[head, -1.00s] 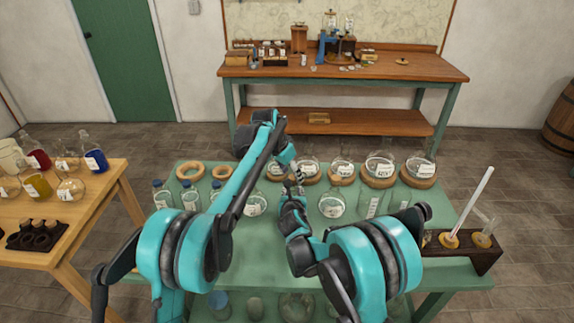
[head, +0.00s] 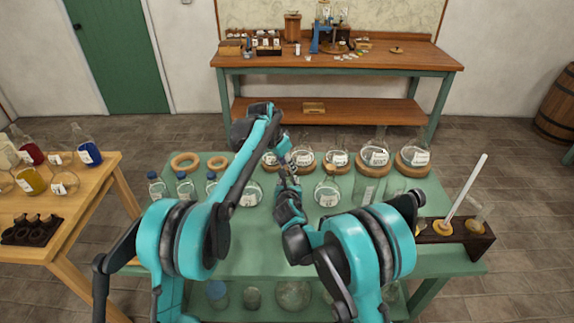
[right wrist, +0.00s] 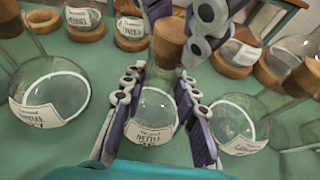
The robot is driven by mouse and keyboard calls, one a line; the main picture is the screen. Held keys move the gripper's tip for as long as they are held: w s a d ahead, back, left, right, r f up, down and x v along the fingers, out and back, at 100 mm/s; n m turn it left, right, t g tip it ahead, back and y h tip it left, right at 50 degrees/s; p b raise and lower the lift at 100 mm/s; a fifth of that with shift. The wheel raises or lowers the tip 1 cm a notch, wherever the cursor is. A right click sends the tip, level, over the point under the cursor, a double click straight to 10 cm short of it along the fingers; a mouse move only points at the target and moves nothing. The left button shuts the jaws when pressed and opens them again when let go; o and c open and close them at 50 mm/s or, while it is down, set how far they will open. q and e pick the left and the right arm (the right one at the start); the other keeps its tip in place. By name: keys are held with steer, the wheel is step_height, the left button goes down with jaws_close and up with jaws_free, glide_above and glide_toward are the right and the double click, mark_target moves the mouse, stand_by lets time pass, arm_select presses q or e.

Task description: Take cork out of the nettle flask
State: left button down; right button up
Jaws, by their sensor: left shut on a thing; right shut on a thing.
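The nettle flask (right wrist: 153,104) stands in the middle of the right wrist view, a clear round flask with a white label reading NETTLE. My right gripper (right wrist: 160,108) is shut on it, one padded finger on each side. A brown cork (right wrist: 169,42) shows at the top of its neck. My left gripper (right wrist: 178,20) comes in from above and is shut on the cork. I cannot tell whether the cork is still seated in the neck. In the head view my left gripper (head: 284,150) and right gripper (head: 288,188) meet over the green table, and my arms largely hide the flask.
Labelled flasks on cork rings line the green table's (head: 255,258) back edge. Other flasks stand close on both sides, one at left (right wrist: 52,92) and one at right (right wrist: 235,128). A rack (head: 468,236) with tall glassware stands right; a wooden table (head: 100,185) stands left.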

arm_select(q)
steer(key=shift+r, duration=0.35)
steer(key=shift+r, duration=1.85)
steer(key=shift+r, duration=0.1)
arm_select(e)
steer(key=o, duration=1.1)
